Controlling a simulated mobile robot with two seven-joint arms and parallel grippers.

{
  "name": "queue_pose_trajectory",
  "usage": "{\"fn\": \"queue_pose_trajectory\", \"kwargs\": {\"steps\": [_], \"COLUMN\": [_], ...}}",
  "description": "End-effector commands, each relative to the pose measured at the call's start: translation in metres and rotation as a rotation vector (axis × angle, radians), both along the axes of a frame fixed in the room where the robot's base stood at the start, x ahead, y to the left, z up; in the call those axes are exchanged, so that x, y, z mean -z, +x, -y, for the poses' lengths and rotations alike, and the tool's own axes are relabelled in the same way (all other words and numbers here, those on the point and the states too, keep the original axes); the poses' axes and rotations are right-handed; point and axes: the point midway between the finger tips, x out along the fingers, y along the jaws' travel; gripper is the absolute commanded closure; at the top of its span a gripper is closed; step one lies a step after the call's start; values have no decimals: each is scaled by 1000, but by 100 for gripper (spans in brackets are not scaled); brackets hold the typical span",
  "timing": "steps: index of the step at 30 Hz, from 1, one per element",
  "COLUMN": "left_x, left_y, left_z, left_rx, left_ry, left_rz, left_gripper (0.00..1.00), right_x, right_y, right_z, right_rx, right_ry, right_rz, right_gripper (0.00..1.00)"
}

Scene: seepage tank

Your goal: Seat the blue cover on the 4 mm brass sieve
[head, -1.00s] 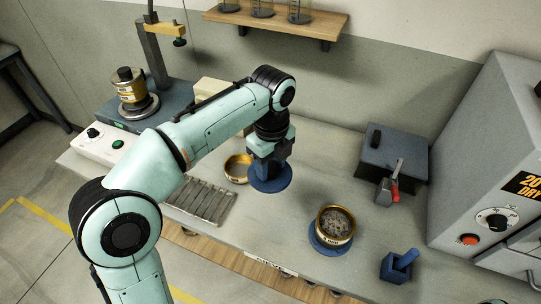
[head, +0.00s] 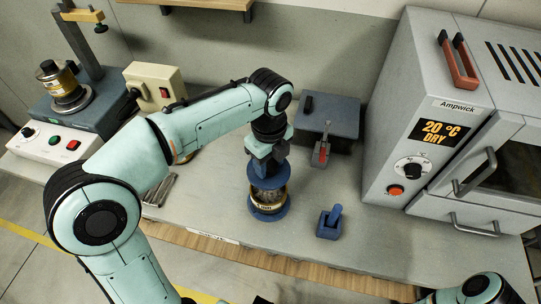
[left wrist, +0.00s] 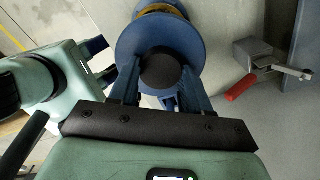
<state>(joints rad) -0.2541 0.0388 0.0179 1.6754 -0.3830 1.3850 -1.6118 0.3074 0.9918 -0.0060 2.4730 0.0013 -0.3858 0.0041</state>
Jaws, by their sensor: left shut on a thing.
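My left gripper (head: 268,158) is shut on the blue cover (head: 267,181), a round disc with a dark knob. The brass sieve (head: 268,205) stands upright on a blue disc (head: 268,215) directly below. Grey contents show between the cover and the sieve's front rim, so the cover appears just above it, not flush; exact contact I cannot tell. The sieve's label is too small to read. In the left wrist view the fingers flank the cover's knob (left wrist: 160,68), and a strip of brass rim (left wrist: 162,9) shows beyond the cover.
A blue mortar-like block (head: 329,224) stands right of the sieve. The grey oven (head: 400,120) bounds the right side. A shaker with a brass sieve (head: 62,82) stands far left.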

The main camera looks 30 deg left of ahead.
Motion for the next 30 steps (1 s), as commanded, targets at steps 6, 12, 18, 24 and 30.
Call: {"fn": "queue_pose_trajectory", "kwargs": {"steps": [6,12,18,24,30], "left_x": [0,0,5,25,46], "left_y": [0,0,-1,-1,-1], "left_z": [0,0,0,0,0], "left_rx": [0,0,0,-1,0], "left_ry": [0,0,-1,0,0], "left_rz": [1,1,-1,-2,-2], "left_gripper": [89,89,89,89,89], "right_x": [0,-1,0,14,28], "right_y": [0,0,0,-7,-14], "right_z": [0,0,0,0,0], "right_rx": [-1,-1,0,-1,0], "right_ry": [0,0,0,1,0], "right_rz": [0,0,0,-8,-16], "right_gripper": [68,68,68,68,68]}}
